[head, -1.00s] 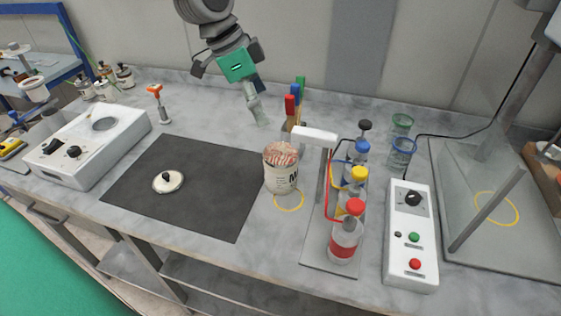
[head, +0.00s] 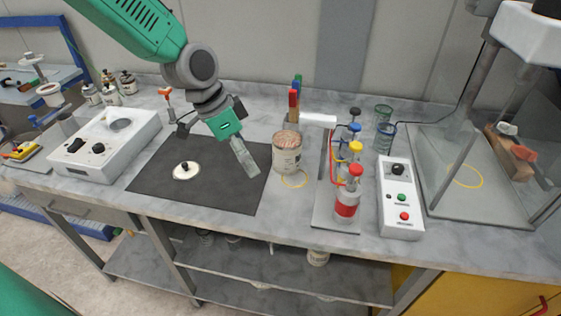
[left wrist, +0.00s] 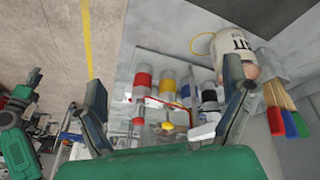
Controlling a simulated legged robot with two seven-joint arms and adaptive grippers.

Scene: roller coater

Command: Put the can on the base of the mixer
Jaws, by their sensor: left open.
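The white open can (head: 287,158) stands upright on the bench at the right edge of the dark mat, behind a yellow ring mark. Its top shows pinkish brown. In the left wrist view the can (left wrist: 228,42) lies beyond one finger. The mixer base (head: 440,190) is a grey plate with a yellow ring at the far right, partly behind clear panels. My left gripper (head: 246,165) is open and empty, above the mat and left of the can, apart from it. Its two fingers (left wrist: 165,75) are spread in the left wrist view.
A lid (head: 186,170) lies on the mat (head: 215,187). Brushes (head: 294,103) stand behind the can. A white device (head: 80,157) is at left.

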